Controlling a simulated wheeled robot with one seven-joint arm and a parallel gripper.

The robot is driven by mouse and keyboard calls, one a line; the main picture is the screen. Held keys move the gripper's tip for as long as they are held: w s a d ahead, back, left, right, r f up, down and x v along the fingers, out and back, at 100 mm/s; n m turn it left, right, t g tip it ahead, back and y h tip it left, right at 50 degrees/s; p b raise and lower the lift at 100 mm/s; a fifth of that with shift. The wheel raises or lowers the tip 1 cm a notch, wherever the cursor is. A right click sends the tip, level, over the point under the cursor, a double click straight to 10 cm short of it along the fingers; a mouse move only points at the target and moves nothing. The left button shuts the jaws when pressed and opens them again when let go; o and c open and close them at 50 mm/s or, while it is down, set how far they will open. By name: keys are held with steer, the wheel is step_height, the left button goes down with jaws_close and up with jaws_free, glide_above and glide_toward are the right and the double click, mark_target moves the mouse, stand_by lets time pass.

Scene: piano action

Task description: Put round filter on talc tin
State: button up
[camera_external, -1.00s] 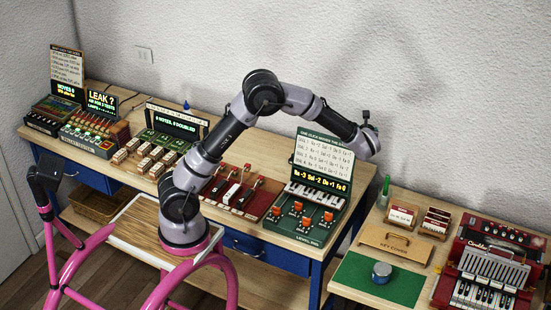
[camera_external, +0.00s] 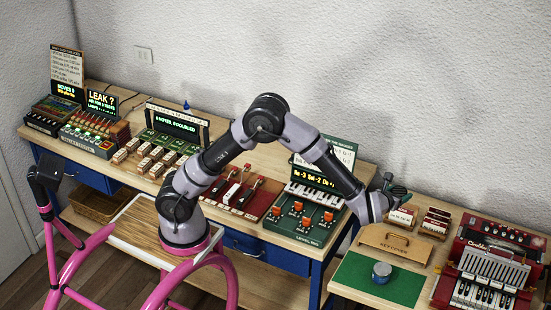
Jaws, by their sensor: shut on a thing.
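My gripper (camera_external: 397,188) is at the end of the arm, above the left back part of the right-hand table. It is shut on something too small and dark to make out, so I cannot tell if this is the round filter. A round, blue-grey tin (camera_external: 381,273), apparently the talc tin, stands on the green mat (camera_external: 350,277). My gripper is apart from it, higher and further back. No separate round filter can be picked out.
A wooden key cover box (camera_external: 394,246) lies behind the mat. Card holders (camera_external: 436,221) stand beside my gripper, and a red accordion (camera_external: 488,264) is at the right. The left bench holds a green keyed panel (camera_external: 300,225). The mat around the tin is clear.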

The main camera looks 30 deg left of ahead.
mark_target(383, 268)
step_height(383, 268, down, 34)
steer(key=shift+f, duration=0.2)
steer(key=shift+f, duration=0.1)
steer(key=o, duration=1.3)
steer(key=shift+o, duration=0.2)
